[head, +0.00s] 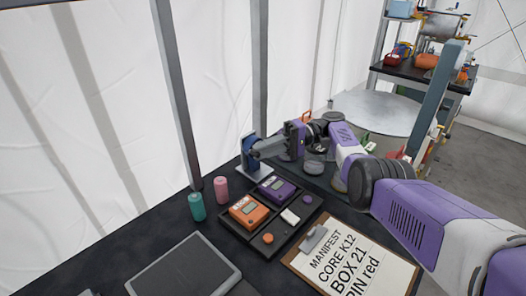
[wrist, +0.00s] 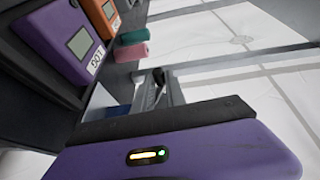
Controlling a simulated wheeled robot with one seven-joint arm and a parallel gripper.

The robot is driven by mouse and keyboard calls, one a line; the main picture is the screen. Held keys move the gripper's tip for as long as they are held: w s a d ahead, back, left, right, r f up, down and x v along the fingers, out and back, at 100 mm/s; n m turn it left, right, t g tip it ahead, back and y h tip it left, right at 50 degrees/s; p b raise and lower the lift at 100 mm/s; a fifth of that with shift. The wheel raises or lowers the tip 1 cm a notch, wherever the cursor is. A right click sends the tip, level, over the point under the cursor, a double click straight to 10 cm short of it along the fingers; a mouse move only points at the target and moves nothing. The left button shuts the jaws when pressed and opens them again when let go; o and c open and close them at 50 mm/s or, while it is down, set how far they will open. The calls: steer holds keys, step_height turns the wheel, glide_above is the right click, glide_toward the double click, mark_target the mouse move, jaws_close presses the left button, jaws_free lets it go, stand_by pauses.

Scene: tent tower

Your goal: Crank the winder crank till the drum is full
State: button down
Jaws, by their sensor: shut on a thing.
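The blue winder (head: 248,144) stands on a grey base at the back edge of the dark bench, beside a tent pole. My gripper (head: 262,149) reaches in from the right and is shut at the winder's crank. The fingers cover most of the crank, so its handle and exact angle are hidden. I cannot make out the drum or how full it is. In the wrist view my purple gripper housing fills the bottom, and a bit of the blue winder (wrist: 116,111) shows beyond it.
A teal cylinder (head: 197,207) and a pink cylinder (head: 221,189) stand left of the winder. A dark tray holds an orange device (head: 248,211) and a purple device (head: 277,188). A clipboard (head: 350,262) lies in front. A shelf rack (head: 425,75) stands at the back right.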

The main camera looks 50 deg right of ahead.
steer(key=c, duration=1.4)
jaws_free()
steer(key=shift+o, duration=0.2)
